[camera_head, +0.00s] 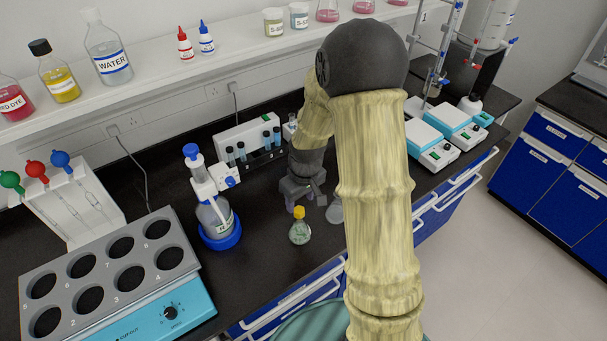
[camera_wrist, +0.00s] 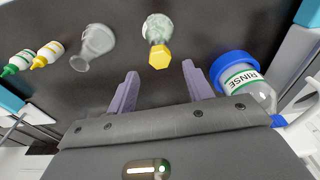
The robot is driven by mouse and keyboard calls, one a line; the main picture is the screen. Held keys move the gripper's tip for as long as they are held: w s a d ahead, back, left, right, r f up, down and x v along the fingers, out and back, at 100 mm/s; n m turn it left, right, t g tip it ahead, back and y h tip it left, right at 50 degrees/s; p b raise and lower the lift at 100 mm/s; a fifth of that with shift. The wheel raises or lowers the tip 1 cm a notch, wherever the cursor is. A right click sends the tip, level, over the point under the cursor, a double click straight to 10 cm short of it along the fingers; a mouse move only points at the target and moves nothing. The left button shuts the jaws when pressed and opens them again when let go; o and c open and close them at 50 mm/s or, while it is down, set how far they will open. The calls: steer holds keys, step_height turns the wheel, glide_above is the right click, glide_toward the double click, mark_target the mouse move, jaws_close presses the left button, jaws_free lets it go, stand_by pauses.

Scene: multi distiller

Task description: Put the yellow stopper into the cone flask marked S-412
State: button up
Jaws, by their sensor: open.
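The yellow stopper (camera_head: 299,213) sits on the neck of a flask (camera_head: 300,232) with pale green contents, upright on the black bench. In the wrist view the hexagonal stopper (camera_wrist: 159,56) lies just beyond the gap between my fingertips, with its flask (camera_wrist: 157,27) behind it. My gripper (camera_head: 306,203) is open and empty, next to the stopper in the head view; its two fingers (camera_wrist: 160,73) stand apart. A second, clear flask (camera_wrist: 97,42) without a stopper shows beside it; in the head view this flask (camera_head: 335,212) is partly behind my arm. I cannot read any S-412 mark.
A RINSE bottle (camera_wrist: 243,83) with a blue collar stands close to my right finger in the wrist view. Yellow (camera_wrist: 46,55) and green (camera_wrist: 19,62) dropper bottles stand at the left. A heating block (camera_head: 110,270) and pipette stand (camera_head: 75,207) fill the bench's left.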

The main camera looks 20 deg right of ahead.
step_height(320, 180, up, 12)
steer(key=s+b, duration=0.1)
steer(key=shift+s+d+f, duration=0.15)
steer(key=shift+d+f, duration=0.1)
stand_by(0.8)
steer(key=s+f+m+t, duration=0.1)
steer(key=s+m, duration=0.3)
steer(key=s, duration=0.8)
steer(key=shift+s+a+f+h, duration=0.15)
steer(key=shift+a+f+h, duration=0.2)
steer(key=shift+f, duration=0.5)
